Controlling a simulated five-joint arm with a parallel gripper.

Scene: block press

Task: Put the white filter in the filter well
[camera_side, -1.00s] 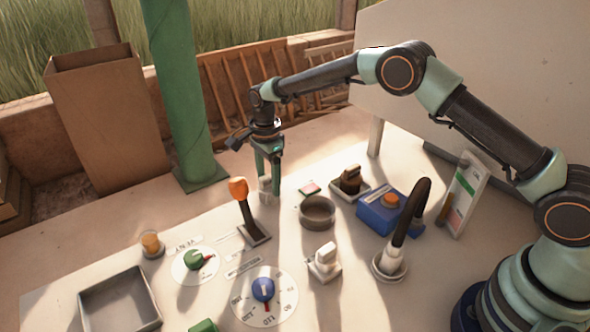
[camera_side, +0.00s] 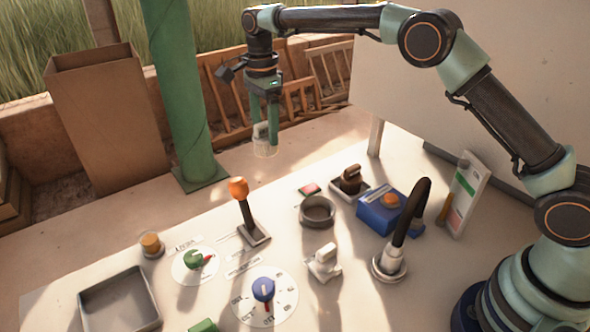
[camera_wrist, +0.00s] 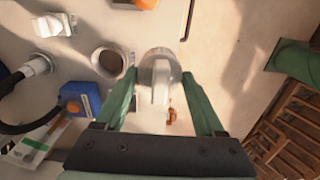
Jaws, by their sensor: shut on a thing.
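My gripper (camera_side: 265,126) is shut on the white filter (camera_side: 264,149), high above the table. The filter has a pale round body and an upright white grip piece; in the wrist view the filter (camera_wrist: 159,60) sits between my green fingers (camera_wrist: 159,80). The filter well appears to be the round grey ring with a dark hollow (camera_side: 317,222). It stands on the table, lower and to the right of the held filter in the side view. In the wrist view the well (camera_wrist: 112,60) is just left of the filter, and it looks empty.
An orange-topped lever (camera_side: 242,204) stands left of the well. A blue box with an orange button (camera_side: 382,216) and a black curved handle (camera_side: 412,212) stand to its right. A white switch (camera_side: 324,259) is in front. A green post (camera_side: 172,90) rises at the back left.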

